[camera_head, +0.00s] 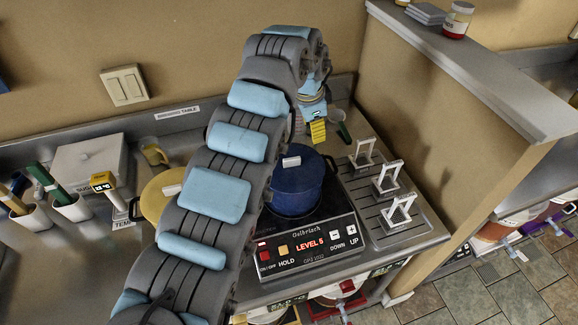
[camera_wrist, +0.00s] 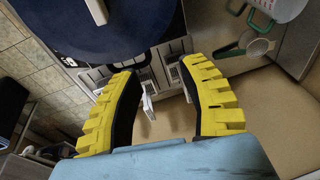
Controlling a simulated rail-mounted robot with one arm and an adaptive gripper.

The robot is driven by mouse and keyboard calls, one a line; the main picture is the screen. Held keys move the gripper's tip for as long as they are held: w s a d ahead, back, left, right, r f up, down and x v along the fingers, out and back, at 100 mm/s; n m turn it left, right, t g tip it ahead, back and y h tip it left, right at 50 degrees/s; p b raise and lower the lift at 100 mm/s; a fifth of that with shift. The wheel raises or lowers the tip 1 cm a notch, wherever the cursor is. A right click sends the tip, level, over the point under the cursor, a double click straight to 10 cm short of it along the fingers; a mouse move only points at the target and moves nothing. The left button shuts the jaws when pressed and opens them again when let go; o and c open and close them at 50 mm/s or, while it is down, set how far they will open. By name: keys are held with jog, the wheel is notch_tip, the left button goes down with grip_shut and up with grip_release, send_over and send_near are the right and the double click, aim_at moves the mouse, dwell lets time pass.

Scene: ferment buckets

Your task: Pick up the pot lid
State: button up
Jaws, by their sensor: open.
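A blue pot (camera_head: 296,202) stands on the cooktop with its dark blue lid (camera_head: 306,172) on top. The lid has a pale block handle (camera_head: 291,161). My gripper (camera_head: 318,132) is behind the pot in the head view, apart from the lid. In the wrist view its yellow fingers (camera_wrist: 160,68) are wide open with nothing between them. The blue lid (camera_wrist: 118,30) is beyond the fingertips at the top left there, with its handle (camera_wrist: 97,10) at the top edge. A yellow pot or lid (camera_head: 157,197) with a pale handle is partly hidden by my arm.
The cooktop (camera_head: 307,247) reads LEVEL 5. White racks (camera_head: 385,178) stand on a drain tray to its right, beside a partition wall (camera_head: 440,130). Cups of utensils (camera_head: 70,205) and a white box (camera_head: 90,165) are at left. A strainer (camera_wrist: 257,47) shows in the wrist view.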

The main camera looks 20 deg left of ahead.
aim_at(292, 159)
jog(key=s+a+g, duration=0.1)
jog(key=s, duration=0.1)
jog(key=s+a, duration=0.1)
jog(key=s, duration=0.1)
jog(key=s+a+r+g, duration=0.1)
jog(key=s, duration=0.2)
jog(key=shift+m+g+y, duration=0.3)
jog(key=shift+y, duration=0.1)
jog(key=shift+s+f+p, duration=0.1)
jog(key=shift+f+p, duration=1.25)
jog(key=shift+f, duration=2.4)
grip_shut()
